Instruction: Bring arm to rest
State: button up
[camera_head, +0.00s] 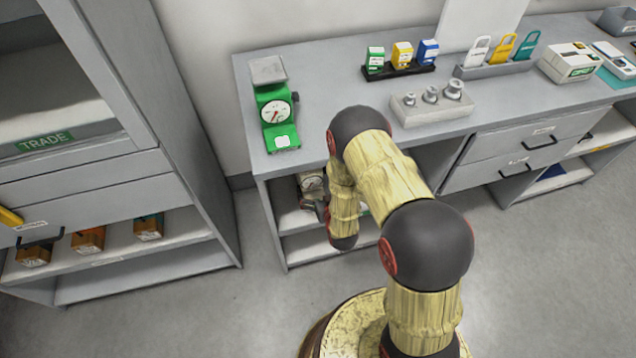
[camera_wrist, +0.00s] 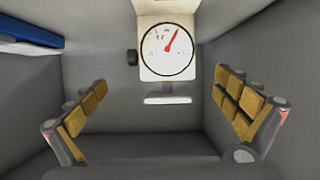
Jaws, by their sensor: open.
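My arm reaches down to the open shelf under the weighing table (camera_head: 340,85). My gripper (camera_wrist: 160,88) is open and empty, its two padded fingers spread wide in the wrist view. In that view a white dial scale (camera_wrist: 167,15) with a red needle stands beyond the fingertips, between them in the picture and apart from them. In the head view a pale scale (camera_head: 311,181) shows inside the shelf, partly hidden by my arm and gripper.
A green dial scale (camera_head: 275,113) stands on the tabletop's left end. A block of metal weights (camera_head: 432,110) and a rack of coloured boxes (camera_head: 400,70) are near my arm. A tall cabinet (camera_head: 85,170) stands left. The floor between is clear.

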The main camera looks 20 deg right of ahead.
dwell(0.4)
jog(key=shift+s+f, duration=0.1)
jog(key=shift+f, duration=0.2)
jog(key=s+f+g, duration=0.1)
jog(key=s+f, duration=0.1)
jog(key=s+f+g, duration=0.2)
jog(key=f, duration=0.1)
jog(key=s+f+g, duration=0.1)
jog(key=s+f, duration=0.1)
jog(key=shift+s+f+g, duration=0.2)
jog(key=shift+f+g, duration=0.1)
jog(key=shift+f, duration=0.05)
jog(key=s+g, duration=0.4)
jog(key=s, duration=0.3)
jog(key=w+r+p+v, duration=0.1)
jog(key=w+v, duration=0.1)
jog(key=v, duration=1.7)
jog(key=w+r+p+v, duration=0.1)
jog(key=w+v, duration=0.1)
jog(key=v, duration=1.7)
jog(key=w+r+p+v, duration=0.1)
jog(key=w+v, duration=0.2)
jog(key=v, duration=1.7)
jog(key=shift+d+t, duration=0.3)
jog(key=shift+d, duration=0.05)
jog(key=shift+w+r, duration=0.1)
jog(key=shift+r, duration=0.05)
